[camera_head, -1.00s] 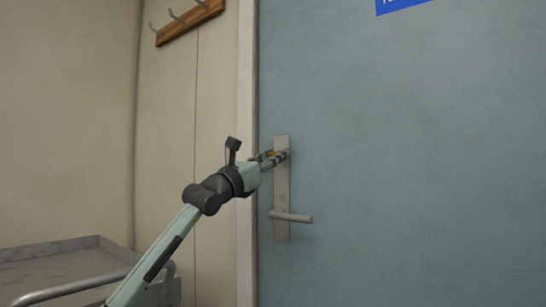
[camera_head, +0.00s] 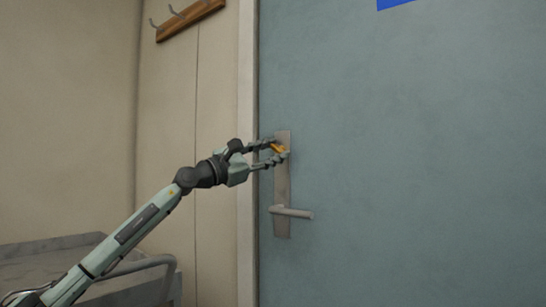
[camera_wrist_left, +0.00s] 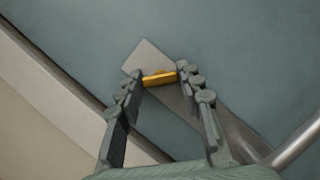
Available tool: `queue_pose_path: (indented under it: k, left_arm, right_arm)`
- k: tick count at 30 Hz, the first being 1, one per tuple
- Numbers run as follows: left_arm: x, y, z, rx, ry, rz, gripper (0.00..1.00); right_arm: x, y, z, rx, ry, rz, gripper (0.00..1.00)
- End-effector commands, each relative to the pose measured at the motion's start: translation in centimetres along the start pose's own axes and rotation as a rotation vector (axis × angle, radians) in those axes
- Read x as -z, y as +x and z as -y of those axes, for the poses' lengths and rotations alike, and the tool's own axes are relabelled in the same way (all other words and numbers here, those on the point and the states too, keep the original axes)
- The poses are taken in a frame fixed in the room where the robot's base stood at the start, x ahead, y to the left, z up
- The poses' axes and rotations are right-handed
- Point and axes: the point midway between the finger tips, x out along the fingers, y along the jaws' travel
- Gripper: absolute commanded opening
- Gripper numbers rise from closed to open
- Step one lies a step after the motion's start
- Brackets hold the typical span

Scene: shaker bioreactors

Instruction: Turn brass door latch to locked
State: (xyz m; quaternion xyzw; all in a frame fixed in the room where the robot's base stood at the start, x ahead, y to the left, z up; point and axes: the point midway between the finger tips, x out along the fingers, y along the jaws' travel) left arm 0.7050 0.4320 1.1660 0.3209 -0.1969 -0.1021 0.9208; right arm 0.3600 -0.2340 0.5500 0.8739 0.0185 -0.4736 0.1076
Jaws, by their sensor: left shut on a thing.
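The brass latch (camera_head: 278,148) is on the upper part of a metal plate (camera_head: 283,185) on the blue-grey door. My left gripper (camera_head: 278,150) is at the plate, with a finger on either side of the latch. In the left wrist view the latch (camera_wrist_left: 159,78) lies as a short yellow bar between the two fingertips (camera_wrist_left: 158,76), and the fingers are shut on it. The picture there is tilted, with the plate running diagonally. The latch's pivot is partly hidden by the fingers. My right gripper does not show.
A lever handle (camera_head: 292,212) sticks out to the right below the latch. The door frame (camera_head: 247,80) runs close to the left of the plate. A grey cart (camera_head: 50,250) stands at lower left. A wooden hook rail (camera_head: 190,20) is on the wall.

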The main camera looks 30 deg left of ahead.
Motion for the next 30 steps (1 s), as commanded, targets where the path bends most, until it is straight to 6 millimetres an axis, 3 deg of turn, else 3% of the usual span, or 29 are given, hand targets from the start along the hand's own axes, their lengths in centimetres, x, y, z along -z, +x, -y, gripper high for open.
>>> queue_pose_path:
  k: [3,7,11,19,30]
  left_arm:
    - [0.0,0.0,-0.1,0.04,0.1,0.002,0.07]
    - [-0.1,0.1,-0.3,0.088,0.216,0.001,0.07]
    - [-0.2,0.1,-0.4,0.136,0.327,0.0,0.07]
    - [-0.3,0.2,-0.5,0.218,0.527,-0.001,0.07]
    - [-0.3,0.2,-0.5,0.305,0.738,-0.002,0.07]
  right_arm:
    - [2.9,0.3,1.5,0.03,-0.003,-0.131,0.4]
    - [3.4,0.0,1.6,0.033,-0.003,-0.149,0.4]
    - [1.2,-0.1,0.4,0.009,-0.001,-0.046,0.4]
    - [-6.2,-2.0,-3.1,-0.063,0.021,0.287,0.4]
    - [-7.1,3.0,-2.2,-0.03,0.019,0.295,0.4]
